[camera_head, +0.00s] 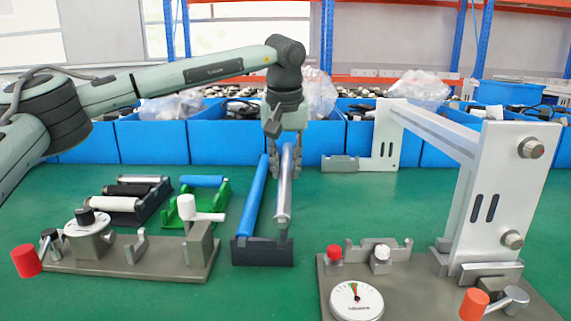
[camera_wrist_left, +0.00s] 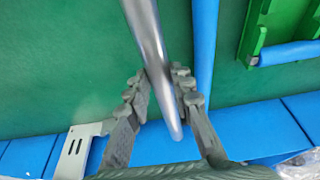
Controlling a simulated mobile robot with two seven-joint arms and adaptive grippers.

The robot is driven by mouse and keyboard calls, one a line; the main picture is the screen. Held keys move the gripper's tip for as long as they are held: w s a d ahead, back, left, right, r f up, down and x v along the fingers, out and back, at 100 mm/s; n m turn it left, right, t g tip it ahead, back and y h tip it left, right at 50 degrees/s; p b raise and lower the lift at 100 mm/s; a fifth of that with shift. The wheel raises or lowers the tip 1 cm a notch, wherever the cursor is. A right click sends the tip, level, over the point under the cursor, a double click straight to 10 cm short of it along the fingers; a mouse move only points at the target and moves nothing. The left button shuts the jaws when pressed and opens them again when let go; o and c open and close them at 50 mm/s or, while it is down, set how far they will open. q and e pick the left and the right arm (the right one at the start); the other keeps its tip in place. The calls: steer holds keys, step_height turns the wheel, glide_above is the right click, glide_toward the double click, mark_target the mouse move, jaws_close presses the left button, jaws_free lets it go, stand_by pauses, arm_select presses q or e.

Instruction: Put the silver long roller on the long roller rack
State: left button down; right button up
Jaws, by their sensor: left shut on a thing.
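The silver long roller (camera_head: 284,190) points away from the camera, its near tip just over the right side of the dark long roller rack (camera_head: 262,252). I cannot tell whether that tip touches the rack. A blue long roller (camera_head: 253,195) lies along the rack's left side. My left gripper (camera_head: 287,158) comes from above and is shut on the silver roller near its far end. In the left wrist view the silver roller (camera_wrist_left: 150,45) passes between the fingers (camera_wrist_left: 160,88), with the blue roller (camera_wrist_left: 205,45) beside it. My right gripper is not in view.
A green rack (camera_head: 205,197) and a black rack (camera_head: 130,200) with short rollers stand left. A gauge fixture (camera_head: 205,262) is at front left, and a tall grey frame (camera_head: 500,195) with a dial base stands right. Blue bins (camera_head: 235,142) line the back.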

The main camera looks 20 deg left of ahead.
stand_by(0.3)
arm_select(q)
steer(key=shift+f, duration=0.75)
steer(key=shift+f, duration=0.35)
steer(key=shift+f, duration=0.1)
stand_by(0.3)
steer(key=shift+f, duration=0.3)
steer(key=shift+f, duration=0.15)
stand_by(0.4)
steer(key=c, duration=1.3)
jaws_free()
steer(key=shift+o, duration=0.2)
steer(key=shift+f, duration=0.1)
